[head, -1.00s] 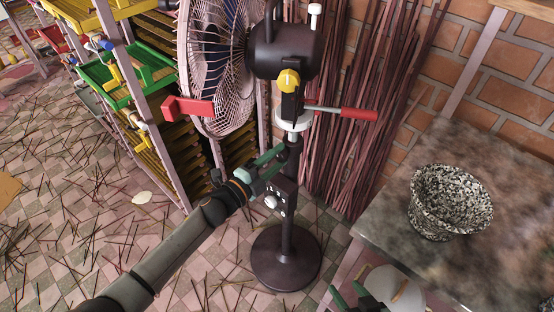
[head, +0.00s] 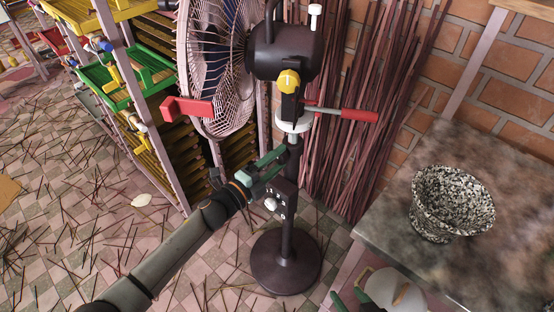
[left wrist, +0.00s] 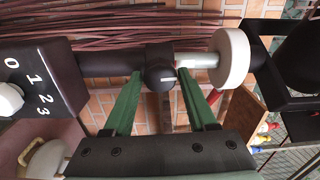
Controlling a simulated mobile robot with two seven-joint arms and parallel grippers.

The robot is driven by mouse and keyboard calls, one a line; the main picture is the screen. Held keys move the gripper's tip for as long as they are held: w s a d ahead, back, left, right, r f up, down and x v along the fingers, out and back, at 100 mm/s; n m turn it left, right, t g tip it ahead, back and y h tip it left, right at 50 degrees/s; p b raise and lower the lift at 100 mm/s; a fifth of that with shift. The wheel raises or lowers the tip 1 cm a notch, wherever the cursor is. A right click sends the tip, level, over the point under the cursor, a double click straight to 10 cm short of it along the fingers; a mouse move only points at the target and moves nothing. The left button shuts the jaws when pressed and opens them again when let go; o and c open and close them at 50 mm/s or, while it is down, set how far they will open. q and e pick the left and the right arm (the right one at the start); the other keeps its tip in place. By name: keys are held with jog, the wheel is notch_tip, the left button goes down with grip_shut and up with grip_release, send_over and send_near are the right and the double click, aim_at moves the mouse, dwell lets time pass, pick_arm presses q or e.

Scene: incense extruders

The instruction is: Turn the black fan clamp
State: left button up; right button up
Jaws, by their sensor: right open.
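The black fan clamp (left wrist: 160,74) is a collar with a round knob on the fan's pole, in the middle of the left wrist view. In the head view it sits below the white disc (head: 293,122) and is mostly hard to make out. My left gripper (head: 284,160) reaches the pole from the left at clamp height. In the left wrist view its green fingers (left wrist: 159,74) are open, one on each side of the knob. Contact cannot be told. My right gripper (head: 350,299) is open at the bottom edge of the head view, apart from the fan.
The fan head (head: 285,48) has a red handle (head: 358,115) sticking out right. The control box (head: 274,199) is below my left gripper. A rack (head: 148,150) stands left, incense bundles (head: 350,130) behind, and a table (head: 400,235) with a speckled pot (head: 450,205) right.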

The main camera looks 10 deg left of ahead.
pick_arm(q)
jog(key=shift+o, duration=1.3)
jog(key=v, duration=1.2)
jog(key=shift+s+a+p, duration=0.15)
jog(key=shift+s+p, duration=0.05)
jog(key=shift+p, duration=0.25)
pick_arm(e)
jog(key=shift+w+a+r, duration=0.1)
jog(key=shift+w+r, duration=0.05)
jog(key=shift+r, duration=0.2)
